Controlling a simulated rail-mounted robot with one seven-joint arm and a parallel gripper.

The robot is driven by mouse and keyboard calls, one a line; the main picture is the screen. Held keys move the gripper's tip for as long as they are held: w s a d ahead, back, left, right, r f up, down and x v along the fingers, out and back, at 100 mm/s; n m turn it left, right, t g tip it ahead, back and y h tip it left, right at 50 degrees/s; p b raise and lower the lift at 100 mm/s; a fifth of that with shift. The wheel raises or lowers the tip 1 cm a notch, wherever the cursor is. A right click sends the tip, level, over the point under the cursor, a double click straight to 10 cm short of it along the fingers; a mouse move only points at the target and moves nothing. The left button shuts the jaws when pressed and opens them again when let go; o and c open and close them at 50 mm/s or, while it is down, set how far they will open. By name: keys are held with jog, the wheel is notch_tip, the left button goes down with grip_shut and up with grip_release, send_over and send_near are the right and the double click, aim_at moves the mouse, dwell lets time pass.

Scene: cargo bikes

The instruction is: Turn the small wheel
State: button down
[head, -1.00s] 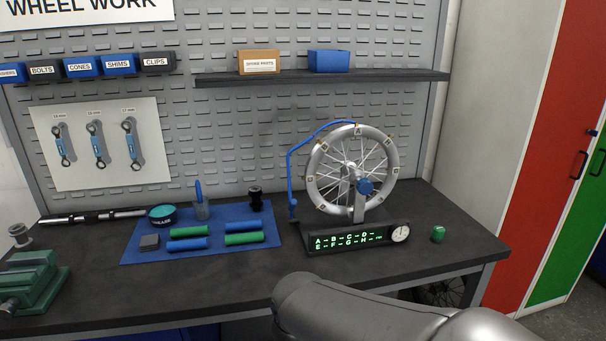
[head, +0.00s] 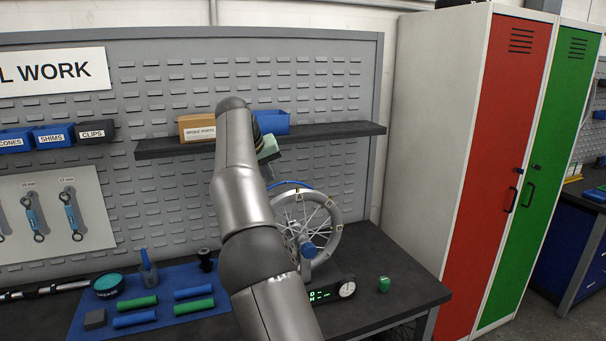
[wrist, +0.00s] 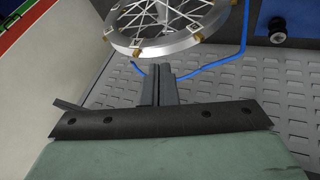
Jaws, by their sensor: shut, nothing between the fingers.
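My gripper (head: 269,178) hangs above and left of the wheel, pointing down. In the wrist view my shut, empty fingers (wrist: 157,70) point toward the wheel rim (wrist: 172,44); whether they touch it cannot be told. A blue cable (wrist: 222,62) runs beside the rim.
A shelf (head: 350,130) with a cardboard box (head: 197,128) and blue bin (head: 272,122) is close behind my gripper. Grips and tools lie on a blue mat (head: 180,275).

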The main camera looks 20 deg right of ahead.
jog(key=w+a+r, duration=0.1)
jog(key=w, duration=0.1)
send_near(290, 199)
jog(key=shift+h, duration=0.4)
jog(key=w+f, duration=0.2)
jog(key=f, duration=0.1)
jog(key=w+f, duration=0.1)
jog(key=shift+w+d+f, duration=0.15)
jog(key=shift+w+d, duration=0.1)
jog(key=shift+d, duration=0.05)
jog(key=shift+s+d+r+p, duration=0.15)
jog(key=shift+d+p, duration=0.1)
jog(key=shift+d, duration=0.35)
jog(key=shift+d+r+p, duration=0.1)
jog(key=shift+d+p, duration=0.1)
jog(key=shift+d, duration=0.45)
jog(key=shift+d+f, duration=0.1)
jog(key=shift+d, duration=0.55)
